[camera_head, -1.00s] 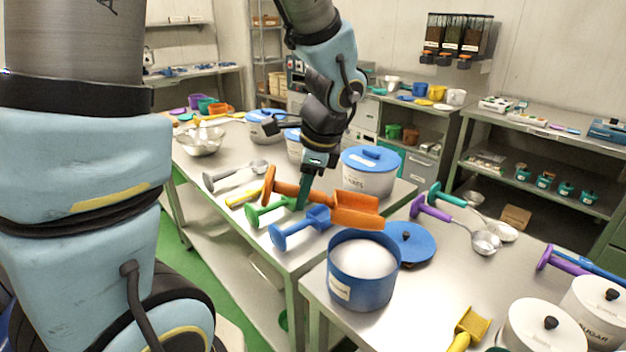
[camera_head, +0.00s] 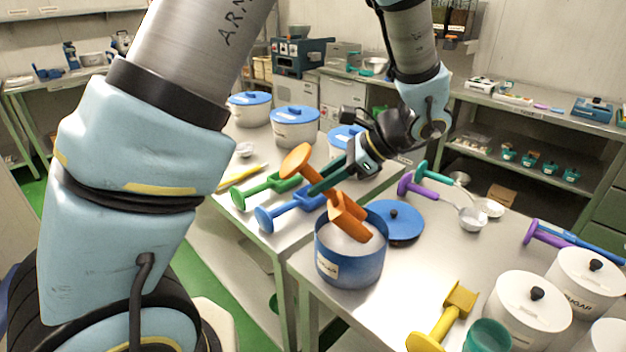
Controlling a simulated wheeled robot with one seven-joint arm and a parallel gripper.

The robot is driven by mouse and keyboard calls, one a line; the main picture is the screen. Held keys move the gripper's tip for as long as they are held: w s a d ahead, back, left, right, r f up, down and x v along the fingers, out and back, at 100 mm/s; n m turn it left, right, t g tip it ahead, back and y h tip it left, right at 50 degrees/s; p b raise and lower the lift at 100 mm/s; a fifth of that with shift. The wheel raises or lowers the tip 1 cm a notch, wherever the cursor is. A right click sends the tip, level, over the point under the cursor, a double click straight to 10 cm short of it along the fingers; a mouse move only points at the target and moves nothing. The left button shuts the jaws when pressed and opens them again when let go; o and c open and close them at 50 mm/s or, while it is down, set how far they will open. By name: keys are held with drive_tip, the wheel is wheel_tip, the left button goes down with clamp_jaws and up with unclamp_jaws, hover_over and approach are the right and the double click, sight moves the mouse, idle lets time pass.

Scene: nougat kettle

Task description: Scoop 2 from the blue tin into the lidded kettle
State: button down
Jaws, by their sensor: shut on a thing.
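The blue tin (camera_head: 338,270) stands open near the left edge of the right-hand table, with white material inside. My gripper (camera_head: 324,184) is shut on the handle of an orange scoop (camera_head: 348,217). The scoop is tilted, its round handle end up to the left and its head down at the tin's mouth, over or in the white material. The head hides part of the contents, so I cannot tell whether it holds any. Blue-lidded pots (camera_head: 296,128) stand on the left table; I cannot tell if one is the kettle.
A blue lid (camera_head: 397,222) lies right of the tin. Blue (camera_head: 290,210) and green (camera_head: 265,190) scoops lie left of it. White canisters (camera_head: 527,312), a yellow scoop (camera_head: 444,318) and a teal cup (camera_head: 487,336) crowd the front right. Bare tabletop lies between.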

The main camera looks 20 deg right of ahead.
drive_tip(key=shift+a+f+b, duration=0.1)
drive_tip(key=shift+f+b, duration=0.2)
drive_tip(key=shift+f, duration=0.35)
wheel_tip(320, 180, down, 8)
drive_tip(key=a+g+h+b, duration=0.1)
drive_tip(key=g+h+b, duration=0.1)
drive_tip(key=h+b, duration=0.45)
drive_tip(key=w+a+r+n+h+p, duration=0.1)
drive_tip(key=a+r+p, duration=0.3)
drive_tip(key=r+p, duration=0.5)
drive_tip(key=shift+w+a+g+h+p, duration=0.2)
drive_tip(key=shift+a+g+h+p, duration=0.1)
drive_tip(key=shift+h, duration=0.55)
drive_tip(key=shift+s+f, duration=0.1)
drive_tip(key=shift+s, duration=0.05)
idle(0.8)
